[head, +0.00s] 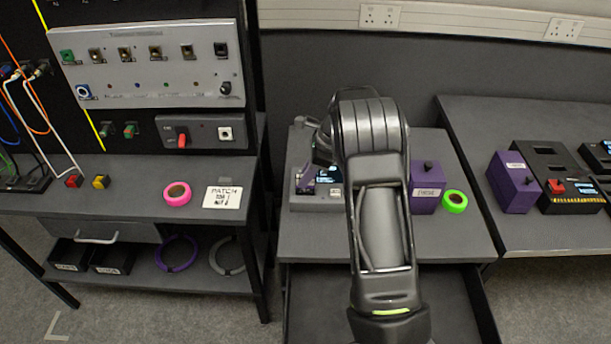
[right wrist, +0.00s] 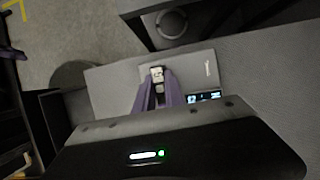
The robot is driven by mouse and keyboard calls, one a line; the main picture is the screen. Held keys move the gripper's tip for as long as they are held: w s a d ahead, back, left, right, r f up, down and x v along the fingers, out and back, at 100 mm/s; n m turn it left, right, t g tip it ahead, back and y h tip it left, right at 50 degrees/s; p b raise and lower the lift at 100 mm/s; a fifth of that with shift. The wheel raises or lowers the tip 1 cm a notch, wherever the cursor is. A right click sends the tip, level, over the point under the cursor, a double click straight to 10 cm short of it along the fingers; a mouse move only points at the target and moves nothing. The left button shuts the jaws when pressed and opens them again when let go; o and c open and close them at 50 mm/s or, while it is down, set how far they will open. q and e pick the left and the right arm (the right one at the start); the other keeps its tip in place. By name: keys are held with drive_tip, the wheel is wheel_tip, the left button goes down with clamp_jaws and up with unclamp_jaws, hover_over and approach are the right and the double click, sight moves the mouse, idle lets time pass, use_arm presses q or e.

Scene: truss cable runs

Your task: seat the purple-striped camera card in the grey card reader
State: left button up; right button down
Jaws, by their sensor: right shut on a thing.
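The grey card reader (head: 303,203) sits on the middle bench in the head view, with a small lit screen at its right. Its pale top face (right wrist: 108,88) fills the middle of the right wrist view. My right gripper (head: 307,184) is at the reader, partly hidden by my own arm. In the right wrist view its purple fingers (right wrist: 158,88) are shut on a small card (right wrist: 158,74) with a pale label, over the reader's face. I cannot make out the purple stripe, or whether the card is in a slot. My left gripper is not in view.
A purple box (head: 424,200) and a green tape roll (head: 455,201) stand right of my arm. An open drawer (head: 455,300) juts out below. The left bench holds a pink tape roll (head: 177,193) and a patch sign (head: 222,197). Another purple box (head: 514,183) stands on the right bench.

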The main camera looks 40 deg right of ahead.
drive_tip(key=shift+f, duration=0.4)
idle(0.6)
drive_tip(key=c, duration=1)
unclamp_jaws()
wheel_tip(320, 180, up, 6)
drive_tip(key=p, duration=0.4)
drive_tip(key=shift+f, duration=0.25)
drive_tip(key=shift+r, duration=1)
